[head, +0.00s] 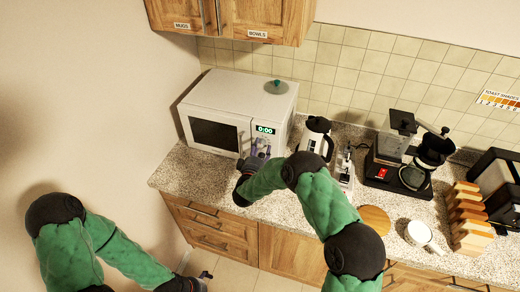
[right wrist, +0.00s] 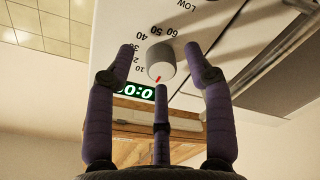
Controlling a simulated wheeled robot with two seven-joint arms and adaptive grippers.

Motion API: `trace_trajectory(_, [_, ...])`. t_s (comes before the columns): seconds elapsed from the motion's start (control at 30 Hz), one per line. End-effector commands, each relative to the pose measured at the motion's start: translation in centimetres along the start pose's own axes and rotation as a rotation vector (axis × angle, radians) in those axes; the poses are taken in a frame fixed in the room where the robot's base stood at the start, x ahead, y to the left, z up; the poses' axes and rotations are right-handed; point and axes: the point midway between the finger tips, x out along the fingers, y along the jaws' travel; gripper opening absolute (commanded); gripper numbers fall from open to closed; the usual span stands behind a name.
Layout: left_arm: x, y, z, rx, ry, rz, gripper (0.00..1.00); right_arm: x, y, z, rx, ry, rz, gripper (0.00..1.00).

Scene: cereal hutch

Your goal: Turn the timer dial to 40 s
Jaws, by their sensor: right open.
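The white microwave (head: 235,98) stands at the left of the counter, its green display (head: 264,129) reading 0:00. In the right wrist view, the panel appears upside down. The grey-white timer dial (right wrist: 160,62) has a red mark at its lower edge, pointing toward the display (right wrist: 135,90); printed numbers run around its left side up to 60. My right gripper (right wrist: 160,58) is open, its purple fingers spread around the dial; I cannot tell if any touches. In the head view my right gripper (head: 260,148) covers the dial. My left gripper (head: 204,276) is low, mostly cut off.
Wooden cabinets (head: 255,15) hang above the microwave.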

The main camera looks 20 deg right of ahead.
Motion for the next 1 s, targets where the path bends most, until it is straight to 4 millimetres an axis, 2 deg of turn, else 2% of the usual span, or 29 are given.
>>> trace_trajectory(0.07, [0.0, 0.0, 0.0, 0.000, 0.000, 0.000, 1.00, 0.0, 0.0, 0.0, 0.000, 0.000, 0.000, 0.53])
trace_trajectory(0.2, [0.0, 0.0, 0.0, 0.000, 0.000, 0.000, 1.00, 0.0, 0.0, 0.0, 0.000, 0.000, 0.000, 0.13])
trace_trajectory(0.27, [0.0, 0.0, 0.0, 0.000, 0.000, 0.000, 1.00, 0.0, 0.0, 0.0, 0.000, 0.000, 0.000, 0.00])
trace_trajectory(0.67, [0.7, -0.2, 0.0, 0.000, 0.000, 0.000, 1.00, -0.1, -0.2, 0.2, 0.042, 0.000, 0.001, 0.00])
trace_trajectory(1.0, [3.5, -1.3, -0.1, 0.000, 0.000, 0.000, 1.00, -0.1, -0.6, 0.5, 0.270, 0.009, 0.016, 0.00])
